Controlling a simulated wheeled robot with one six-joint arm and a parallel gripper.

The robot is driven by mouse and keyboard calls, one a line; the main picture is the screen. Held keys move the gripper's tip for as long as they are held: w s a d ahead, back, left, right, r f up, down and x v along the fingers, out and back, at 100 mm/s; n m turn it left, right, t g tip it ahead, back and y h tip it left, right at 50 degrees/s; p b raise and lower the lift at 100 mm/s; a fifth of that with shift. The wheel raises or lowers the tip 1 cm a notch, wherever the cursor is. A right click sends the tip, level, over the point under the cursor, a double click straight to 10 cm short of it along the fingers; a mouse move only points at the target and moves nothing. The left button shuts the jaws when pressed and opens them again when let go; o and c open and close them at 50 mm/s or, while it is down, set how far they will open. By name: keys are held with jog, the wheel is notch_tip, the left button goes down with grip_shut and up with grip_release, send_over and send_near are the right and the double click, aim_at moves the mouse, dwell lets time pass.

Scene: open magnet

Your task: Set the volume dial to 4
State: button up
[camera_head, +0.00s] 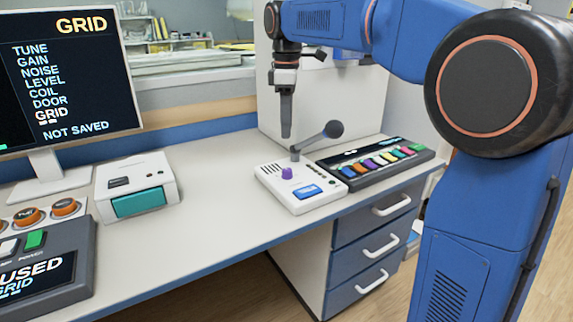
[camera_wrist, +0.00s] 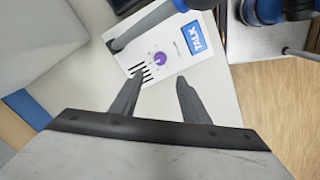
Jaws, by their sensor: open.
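The volume dial (camera_head: 287,173) is a small purple knob on a white intercom box (camera_head: 268,182) that has a blue button and a grey microphone on a stalk. In the wrist view the dial (camera_wrist: 159,59) has a pale pointer mark and small marks around it, too small to read. The blue button (camera_wrist: 193,38) reads TALK. My gripper (camera_head: 286,135) points down above the box's back edge. In the wrist view its two fingers (camera_wrist: 160,82) are apart with nothing between them, and the dial lies beyond the tips.
The microphone (camera_head: 333,129) leans up beside my gripper. A panel with coloured keys (camera_head: 375,162) sits right of the box. A white device with a teal front (camera_head: 138,187) and a monitor (camera_head: 70,75) stand left. The desk between is clear.

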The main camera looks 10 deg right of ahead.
aim_at(287, 170)
jog(key=f, duration=1.3)
jog(key=shift+w+f, duration=0.2)
jog(key=shift+w, duration=0.05)
jog(key=c, duration=1.1)
